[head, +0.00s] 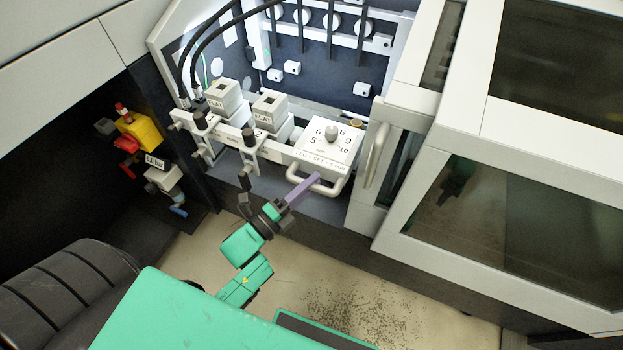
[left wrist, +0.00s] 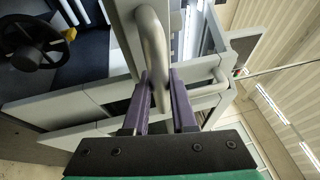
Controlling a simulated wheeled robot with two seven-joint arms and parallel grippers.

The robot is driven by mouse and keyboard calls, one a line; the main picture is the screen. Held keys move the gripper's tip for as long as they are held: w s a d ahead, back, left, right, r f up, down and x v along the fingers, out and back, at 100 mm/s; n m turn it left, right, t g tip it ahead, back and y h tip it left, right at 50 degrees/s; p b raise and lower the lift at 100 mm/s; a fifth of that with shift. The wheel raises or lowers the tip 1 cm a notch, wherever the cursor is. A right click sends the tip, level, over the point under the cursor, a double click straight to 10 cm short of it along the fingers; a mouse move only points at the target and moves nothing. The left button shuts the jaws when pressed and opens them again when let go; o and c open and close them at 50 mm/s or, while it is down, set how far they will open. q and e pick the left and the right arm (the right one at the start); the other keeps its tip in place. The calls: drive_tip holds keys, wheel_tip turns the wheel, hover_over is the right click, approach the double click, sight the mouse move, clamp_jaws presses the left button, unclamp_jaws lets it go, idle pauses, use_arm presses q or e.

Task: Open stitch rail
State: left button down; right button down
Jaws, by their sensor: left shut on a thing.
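The stitch rail (head: 230,134) is a pale beam running from upper left to the dial block (head: 332,142) in the head view. It carries two small boxes marked FLAT (head: 222,97). A bent metal handle (head: 331,190) sticks out at the front below the dial block. My left gripper (head: 315,181) reaches up to this handle with its purple fingers. In the left wrist view, the fingers (left wrist: 168,85) are on either side of a thick grey bar of the handle (left wrist: 155,45), shut on it. The far side of the grip is hidden. My right gripper is not in view.
A white-framed cabinet with dark windows (head: 520,225) stands at the right, with an upright handle (head: 377,155) beside the dial block. Black cables (head: 187,65) hang at the rail's far left. Yellow and red fittings (head: 140,130) sit in the left recess. Speckled floor (head: 350,300) lies below.

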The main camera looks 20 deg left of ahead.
use_arm(q)
drive_tip(key=shift+f, duration=0.1)
drive_tip(key=c, duration=0.7)
unclamp_jaws()
drive_tip(key=b+v, duration=0.1)
drive_tip(key=v, duration=1.3)
drive_tip(key=shift+s+a+b, duration=0.15)
drive_tip(key=shift+s+b, duration=0.15)
drive_tip(key=shift+b, duration=0.1)
